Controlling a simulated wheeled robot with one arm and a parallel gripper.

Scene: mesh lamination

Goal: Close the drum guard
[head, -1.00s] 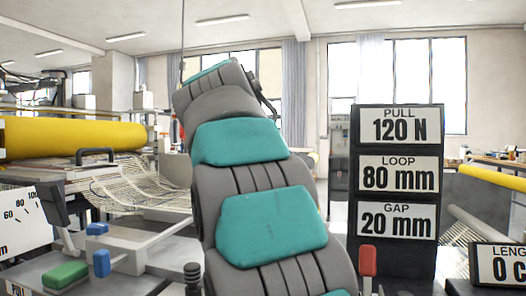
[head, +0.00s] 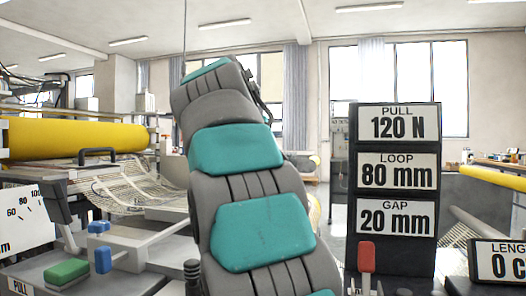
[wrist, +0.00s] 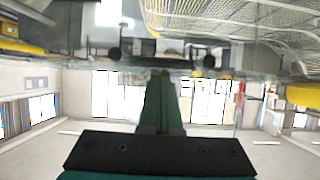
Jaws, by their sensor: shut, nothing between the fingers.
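My gripper (wrist: 161,85) shows in the wrist view as two green fingers pressed together, with nothing between them. In the head view my grey and teal arm rises through the middle and hides the gripper. A black bar handle (head: 97,152) stands at the left in the head view, in front of the yellow roll (head: 75,138). I cannot tell whether this handle belongs to the drum guard. The guard's outline and how far open it is are not clear. My gripper touches nothing that I can see.
Pale mesh (head: 140,192) spreads left of my arm. A dark sign stand (head: 343,215) and a red-topped lever (head: 367,256) are at the right. Floor between the machines looks open.

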